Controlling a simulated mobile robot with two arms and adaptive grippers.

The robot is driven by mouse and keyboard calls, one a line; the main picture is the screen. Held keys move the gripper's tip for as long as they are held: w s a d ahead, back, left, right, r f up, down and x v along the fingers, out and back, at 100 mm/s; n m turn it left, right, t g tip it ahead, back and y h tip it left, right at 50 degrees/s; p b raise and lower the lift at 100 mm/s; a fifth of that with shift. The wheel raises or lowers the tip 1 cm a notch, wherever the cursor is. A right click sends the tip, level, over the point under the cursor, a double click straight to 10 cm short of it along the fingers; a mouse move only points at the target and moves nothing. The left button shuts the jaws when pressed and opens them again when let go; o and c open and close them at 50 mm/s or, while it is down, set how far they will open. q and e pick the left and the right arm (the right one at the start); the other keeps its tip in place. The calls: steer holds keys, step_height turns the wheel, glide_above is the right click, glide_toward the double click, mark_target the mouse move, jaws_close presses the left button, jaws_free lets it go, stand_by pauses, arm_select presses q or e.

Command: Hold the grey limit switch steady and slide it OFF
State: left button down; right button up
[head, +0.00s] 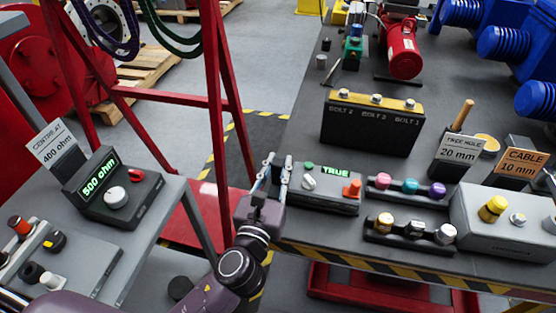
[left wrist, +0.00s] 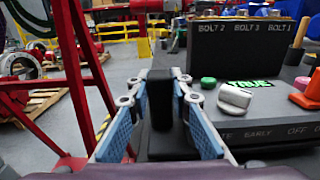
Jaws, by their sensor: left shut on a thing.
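The grey limit switch (head: 326,203) is a dark grey box at the left front of the right-hand bench. It has a green TRUE display, a green button, a pale knob (head: 309,182) and an orange lever (head: 352,188). In the left wrist view the box (left wrist: 262,128) shows LATE, EARLY and OFF lettering, and the orange lever (left wrist: 308,92) is partly cut off. My left gripper (head: 277,168) is at the box's left end. Its blue-padded fingers (left wrist: 175,100) are shut on a dark upright piece (left wrist: 185,108) there. My right gripper is out of view.
The BOLT block (head: 372,122) stands behind the switch. Small racks with coloured knobs (head: 411,188) and a light grey box (head: 505,220) are to its right. A red frame (head: 215,110) stands left of my gripper.

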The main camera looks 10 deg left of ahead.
arm_select(q)
steer(key=shift+f, duration=0.6)
stand_by(1.1)
steer(key=shift+f, duration=0.15)
